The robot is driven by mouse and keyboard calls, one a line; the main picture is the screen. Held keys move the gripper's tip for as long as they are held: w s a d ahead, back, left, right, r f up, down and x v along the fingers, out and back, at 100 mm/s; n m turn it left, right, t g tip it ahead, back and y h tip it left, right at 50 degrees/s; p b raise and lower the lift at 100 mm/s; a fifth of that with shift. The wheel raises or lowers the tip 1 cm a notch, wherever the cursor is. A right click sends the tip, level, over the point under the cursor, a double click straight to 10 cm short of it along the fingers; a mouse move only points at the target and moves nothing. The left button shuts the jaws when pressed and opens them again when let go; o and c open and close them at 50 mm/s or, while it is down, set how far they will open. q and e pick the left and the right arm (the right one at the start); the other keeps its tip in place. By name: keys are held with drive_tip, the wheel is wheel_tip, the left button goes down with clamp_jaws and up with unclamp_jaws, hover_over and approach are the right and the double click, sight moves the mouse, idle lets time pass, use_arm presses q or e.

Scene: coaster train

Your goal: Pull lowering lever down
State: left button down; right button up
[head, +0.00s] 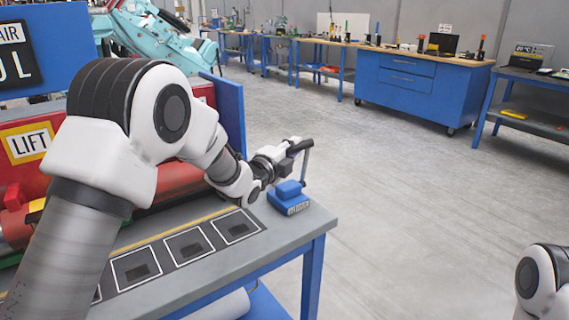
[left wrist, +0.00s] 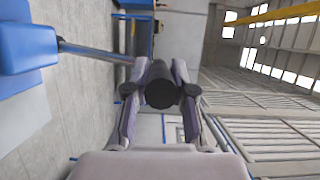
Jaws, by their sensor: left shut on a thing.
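The lowering lever is a grey rod (head: 305,165) with a black handle (head: 300,146), rising from a blue base (head: 289,198) at the right end of the grey workbench. The rod stands nearly upright in the head view. My left gripper (head: 285,152) is at the top of the lever, shut on the black handle. In the left wrist view, the fingers of my left gripper (left wrist: 160,92) close on both sides of the round black handle end (left wrist: 160,86). The rod (left wrist: 95,52) runs left from there to the blue base (left wrist: 25,50). My right gripper is not in view.
The grey workbench (head: 262,257) carries several dark framed squares beside the lever. A red machine with a LIFT sign (head: 28,143) stands at the left, with a blue panel (head: 228,112) beside my arm. Open floor (head: 420,200) lies right of the bench.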

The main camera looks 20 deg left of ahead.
use_arm(q)
drive_tip(key=shift+s+d+f+m+b, duration=0.3)
drive_tip(key=shift+s+d+b, duration=0.2)
drive_tip(key=shift+d+b, duration=0.2)
drive_tip(key=shift+s+d+f+m+b, duration=0.3)
drive_tip(key=shift+s+d+b, duration=0.2)
drive_tip(key=shift+d+b, duration=0.15)
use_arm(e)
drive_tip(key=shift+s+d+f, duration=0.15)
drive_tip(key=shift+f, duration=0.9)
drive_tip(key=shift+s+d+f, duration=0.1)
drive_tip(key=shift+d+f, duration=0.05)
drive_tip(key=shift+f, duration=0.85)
use_arm(q)
drive_tip(key=c, duration=1.1)
unclamp_jaws()
drive_tip(key=shift+o, duration=0.6)
drive_tip(key=shift+w+d, duration=0.1)
